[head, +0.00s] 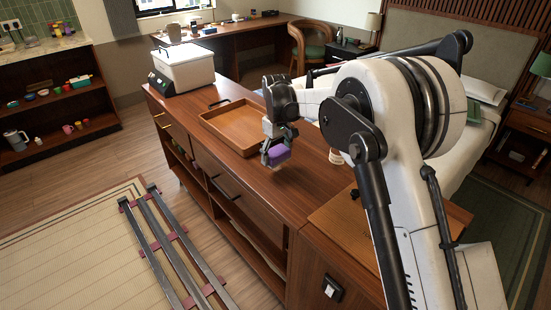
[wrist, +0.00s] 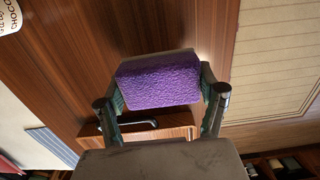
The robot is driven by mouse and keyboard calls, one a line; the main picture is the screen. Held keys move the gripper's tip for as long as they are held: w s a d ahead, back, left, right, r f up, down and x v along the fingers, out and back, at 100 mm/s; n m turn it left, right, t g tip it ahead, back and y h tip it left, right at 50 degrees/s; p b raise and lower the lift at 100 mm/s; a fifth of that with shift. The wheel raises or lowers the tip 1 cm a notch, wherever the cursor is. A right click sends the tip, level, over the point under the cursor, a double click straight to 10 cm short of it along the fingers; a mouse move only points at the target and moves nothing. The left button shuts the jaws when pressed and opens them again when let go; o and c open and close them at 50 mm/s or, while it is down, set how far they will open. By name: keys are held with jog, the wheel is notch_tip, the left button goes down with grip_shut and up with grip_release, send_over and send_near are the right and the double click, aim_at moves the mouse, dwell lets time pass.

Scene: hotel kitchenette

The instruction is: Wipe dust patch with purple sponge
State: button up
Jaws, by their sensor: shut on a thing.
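My gripper (head: 274,150) is shut on a purple sponge (head: 279,156) over the front edge area of the long wooden counter (head: 310,190). In the wrist view the sponge (wrist: 158,82) sits between the two fingers of the gripper (wrist: 162,96), its rough purple face showing. A thin tan strip shows below the sponge in the head view; I cannot tell whether it is part of the sponge or something on the counter. I cannot tell whether the sponge touches the counter. No dust patch can be clearly made out.
A wooden tray (head: 207,117) lies on the counter left of my gripper, with a white appliance (head: 184,70) beyond it. The counter front has drawers with a dark handle (wrist: 135,125).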

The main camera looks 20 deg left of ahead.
jog(key=shift+r+p, duration=0.6)
jog(key=shift+r, duration=1.2)
